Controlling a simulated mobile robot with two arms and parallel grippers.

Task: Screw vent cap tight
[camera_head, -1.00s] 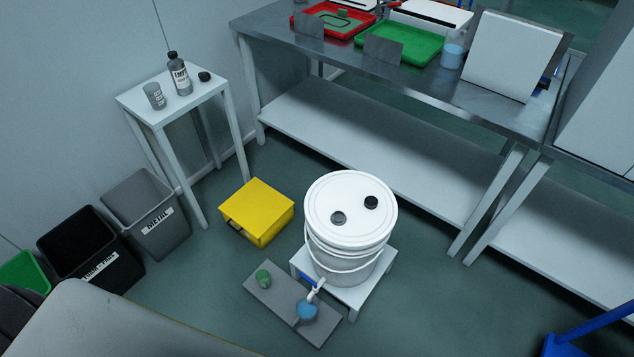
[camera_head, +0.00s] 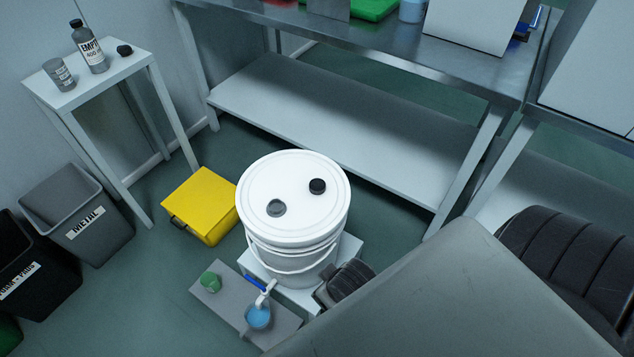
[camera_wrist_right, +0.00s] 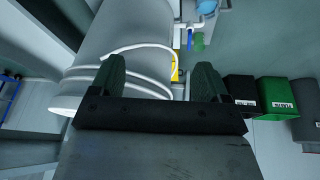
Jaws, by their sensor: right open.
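A white bucket (camera_head: 293,240) with a round lid (camera_head: 295,170) stands on a low white stand in the head view. On the lid sit a black cap (camera_head: 317,186), right of centre, and a dark grey round fitting (camera_head: 276,208), nearer the front. I cannot tell how tight the black cap is. My right arm enters from the lower right. My right gripper, open and empty in the right wrist view (camera_wrist_right: 158,75), is beside the bucket, below lid height. That view shows the bucket's side and wire handle but no cap. My left gripper is not in view.
A white spigot (camera_head: 267,291) sticks out over a blue cup (camera_head: 259,316) on a grey board (camera_head: 233,302). A green object (camera_head: 210,282) is on that board. A yellow box (camera_head: 202,205) stands left of the bucket. A steel bench (camera_head: 390,55) with a lower shelf stands behind.

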